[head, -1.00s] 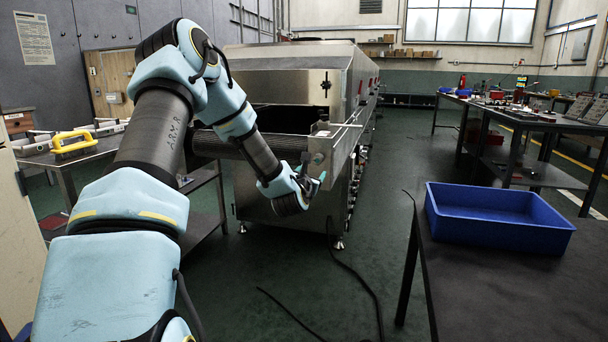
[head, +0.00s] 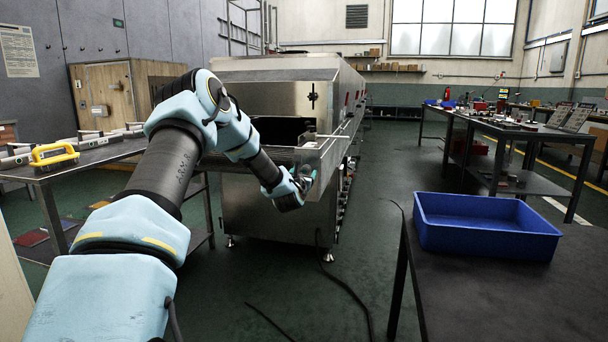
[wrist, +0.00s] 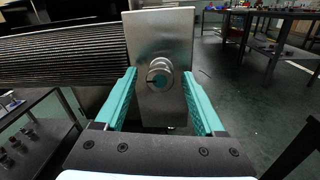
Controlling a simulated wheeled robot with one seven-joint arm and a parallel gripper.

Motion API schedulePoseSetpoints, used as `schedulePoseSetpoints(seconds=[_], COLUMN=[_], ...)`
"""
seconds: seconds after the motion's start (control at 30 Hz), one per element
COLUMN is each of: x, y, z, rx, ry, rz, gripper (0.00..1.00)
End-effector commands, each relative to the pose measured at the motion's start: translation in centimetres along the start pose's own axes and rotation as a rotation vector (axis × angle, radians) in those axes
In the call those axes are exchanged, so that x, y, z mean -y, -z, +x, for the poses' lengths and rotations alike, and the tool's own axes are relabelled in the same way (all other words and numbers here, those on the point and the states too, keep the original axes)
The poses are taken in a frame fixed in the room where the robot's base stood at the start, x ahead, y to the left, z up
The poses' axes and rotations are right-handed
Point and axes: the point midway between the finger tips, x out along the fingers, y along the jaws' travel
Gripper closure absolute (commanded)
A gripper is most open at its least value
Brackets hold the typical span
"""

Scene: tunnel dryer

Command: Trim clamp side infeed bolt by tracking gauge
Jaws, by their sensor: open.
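My gripper (wrist: 159,72) is open, with one teal finger on each side of the bolt; a gap shows on both sides. I cannot tell whether the fingertips reach the plate. In the head view my gripper (head: 305,180) is at the front right corner of the steel tunnel dryer (head: 265,110), by its side bracket (head: 335,150). The bolt is hidden or too small there. I cannot make out the tracking gauge's reading.
The ribbed conveyor belt (wrist: 60,50) lies left of the plate. A blue tray (head: 487,240) stands on a dark table at right. A left bench (head: 100,155) carries a yellow-handled tool (head: 53,155). Dark cables lie on the floor, which is otherwise open between dryer and table.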

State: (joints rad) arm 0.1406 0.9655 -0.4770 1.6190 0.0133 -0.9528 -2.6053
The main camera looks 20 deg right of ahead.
Motion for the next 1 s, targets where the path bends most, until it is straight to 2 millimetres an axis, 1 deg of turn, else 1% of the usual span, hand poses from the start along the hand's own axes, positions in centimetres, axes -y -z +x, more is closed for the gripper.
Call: schedulePoseSetpoints(seconds=[0.23,0.83,0.87,1.0], x=[0.01,0.01,0.0,0.0], y=[-0.01,-0.02,-0.03,-0.02], z=[0.05,0.03,0.03,0.03], rx=[0.0,0.0,0.0,0.0], ry=[0.0,0.0,0.0,0.0], rz=[0.0,0.0,0.0,0.0], gripper=[0.3,0.97,1.0,1.0])
